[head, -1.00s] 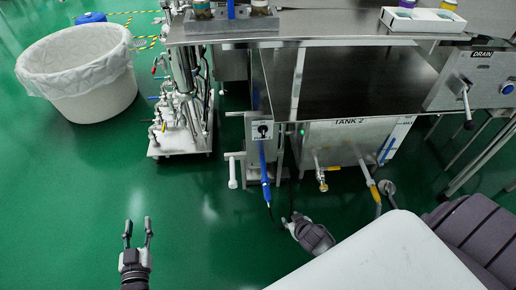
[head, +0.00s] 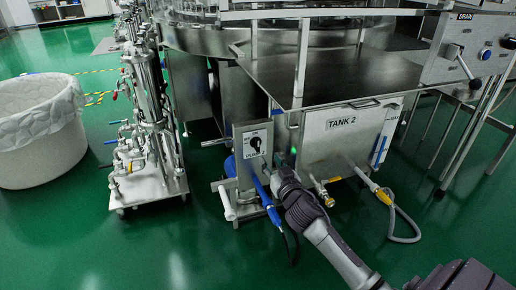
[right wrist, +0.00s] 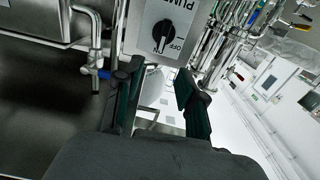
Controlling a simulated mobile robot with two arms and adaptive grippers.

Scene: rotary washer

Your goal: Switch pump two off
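The pump switch is a black rotary knob (head: 255,143) on a light panel (head: 246,158) at the front of a steel cabinet, left of the TANK 2 box (head: 345,135). The right wrist view shows the knob (right wrist: 166,36) upside down, with PUMP lettering and an OFF mark beside it; the pump number is cut off there. My right gripper (head: 277,172) is just below and right of the panel in the head view. In the right wrist view its two fingers (right wrist: 160,72) are apart and empty, with the knob beyond their tips. My left gripper is out of view.
A blue pump body and cable (head: 262,190) hang under the panel. A hose with a yellow valve (head: 384,196) runs from the tank to the floor. A pipe cart (head: 150,180) and a lined white bin (head: 38,135) stand left. Green floor is clear in front.

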